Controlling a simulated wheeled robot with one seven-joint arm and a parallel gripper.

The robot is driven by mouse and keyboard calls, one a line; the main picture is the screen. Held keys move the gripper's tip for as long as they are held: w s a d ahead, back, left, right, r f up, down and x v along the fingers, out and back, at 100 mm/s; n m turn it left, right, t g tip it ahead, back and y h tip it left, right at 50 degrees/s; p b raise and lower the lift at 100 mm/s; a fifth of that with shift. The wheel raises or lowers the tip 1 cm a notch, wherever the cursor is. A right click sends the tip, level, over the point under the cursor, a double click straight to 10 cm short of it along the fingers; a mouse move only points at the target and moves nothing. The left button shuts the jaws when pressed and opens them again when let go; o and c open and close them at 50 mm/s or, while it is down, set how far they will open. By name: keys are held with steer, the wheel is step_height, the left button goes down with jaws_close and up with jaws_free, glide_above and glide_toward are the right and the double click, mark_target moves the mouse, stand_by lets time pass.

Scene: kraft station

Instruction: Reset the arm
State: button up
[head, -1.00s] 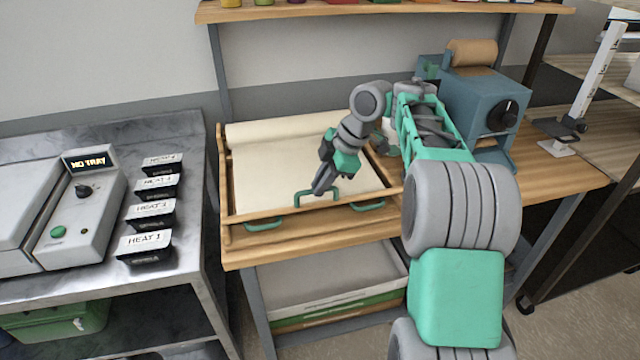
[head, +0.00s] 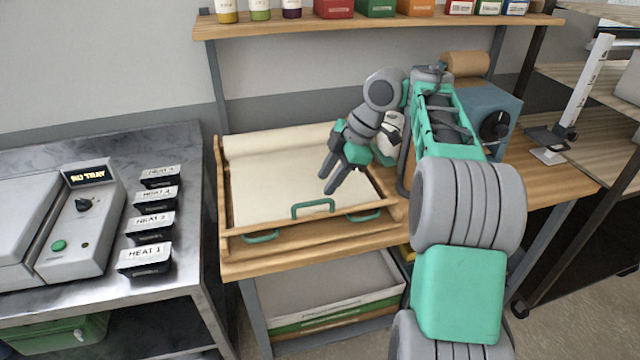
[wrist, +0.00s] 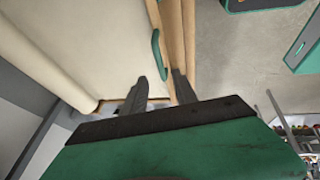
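My gripper (head: 334,180) is in the air above the wooden tray (head: 228,215) on the bench, over its cream-coloured sheet (head: 270,180). Its two dark fingers are apart with nothing between them; they also show apart in the wrist view (wrist: 160,88). The tray has green handles along its front side, the middle one (head: 313,205) standing upright just below and left of the fingertips. The gripper appears clear of this handle.
A blue machine (head: 485,115) with a black knob stands at the right of the bench. A metal table (head: 180,285) at left holds a device reading "NO TRAY" (head: 88,176) and several black HEAT boxes (head: 146,259). A shelf (head: 300,27) with jars and boxes hangs above.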

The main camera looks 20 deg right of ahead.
steer(key=shift+s+d+r, duration=0.1)
steer(key=shift+d+r, duration=0.1)
steer(key=shift+r, duration=0.25)
steer(key=s+a+m+t+h, duration=0.1)
steer(key=s+a+m, duration=0.6)
steer(key=a+m, duration=0.1)
steer(key=s+d+f+m+h, duration=0.1)
steer(key=s+f+m, duration=0.3)
steer(key=s, duration=0.3)
steer(key=s+d+f+m+h, duration=0.2)
steer(key=s+f+m, duration=0.2)
steer(key=s+m, duration=0.2)
steer(key=shift+s+d+f, duration=0.2)
steer(key=shift+s+f, duration=0.15)
steer(key=shift+s, duration=0.65)
